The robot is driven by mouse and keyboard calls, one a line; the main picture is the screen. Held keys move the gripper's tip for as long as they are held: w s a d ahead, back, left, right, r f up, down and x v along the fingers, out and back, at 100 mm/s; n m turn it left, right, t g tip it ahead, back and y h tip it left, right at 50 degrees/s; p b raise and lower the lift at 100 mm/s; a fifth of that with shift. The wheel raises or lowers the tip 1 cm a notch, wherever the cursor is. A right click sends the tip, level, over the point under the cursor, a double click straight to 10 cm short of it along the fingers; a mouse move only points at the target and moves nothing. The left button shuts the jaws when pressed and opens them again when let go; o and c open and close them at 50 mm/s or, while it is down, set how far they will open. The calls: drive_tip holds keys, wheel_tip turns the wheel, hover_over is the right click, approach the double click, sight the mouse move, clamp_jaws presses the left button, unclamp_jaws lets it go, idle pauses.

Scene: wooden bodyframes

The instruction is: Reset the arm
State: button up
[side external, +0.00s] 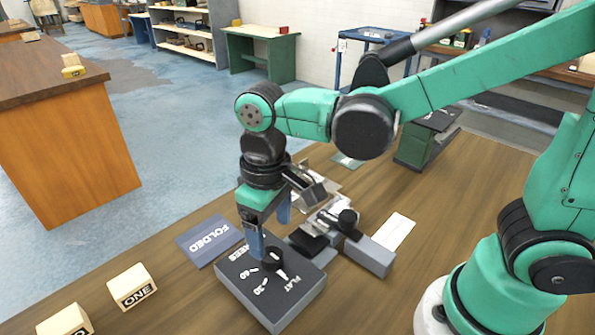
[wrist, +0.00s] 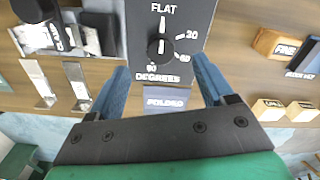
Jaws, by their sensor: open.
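My gripper (side external: 270,238) is open, with its blue fingers pointing down over a dark grey dial box (side external: 262,302) on the wooden workbench. In the wrist view the two fingers (wrist: 160,72) are spread wide with nothing between them. The box also shows there (wrist: 187,16), with a black knob (wrist: 160,49) and the markings FLAT, 30, 60, 90 and DEGREES. The knob's white line points toward FLAT. In the side view one finger overlaps the box near the knob (side external: 274,260); I cannot tell whether they touch.
A navy FOLDED mat (side external: 209,241) lies beside the box. A grey clamp fixture (side external: 369,257) with a black knob stands close on the other side. Wooden blocks, one marked ONE (side external: 132,286), sit at the front left. Metal strips (wrist: 38,82) lie on the bench.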

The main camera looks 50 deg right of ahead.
drive_tip(key=d+r+m+t, duration=0.3)
drive_tip(key=d+t, duration=0.4)
drive_tip(key=d, duration=0.4)
drive_tip(key=shift+s+d+r, duration=0.2)
drive_tip(key=shift+d+r, duration=0.05)
drive_tip(key=shift+r, duration=0.1)
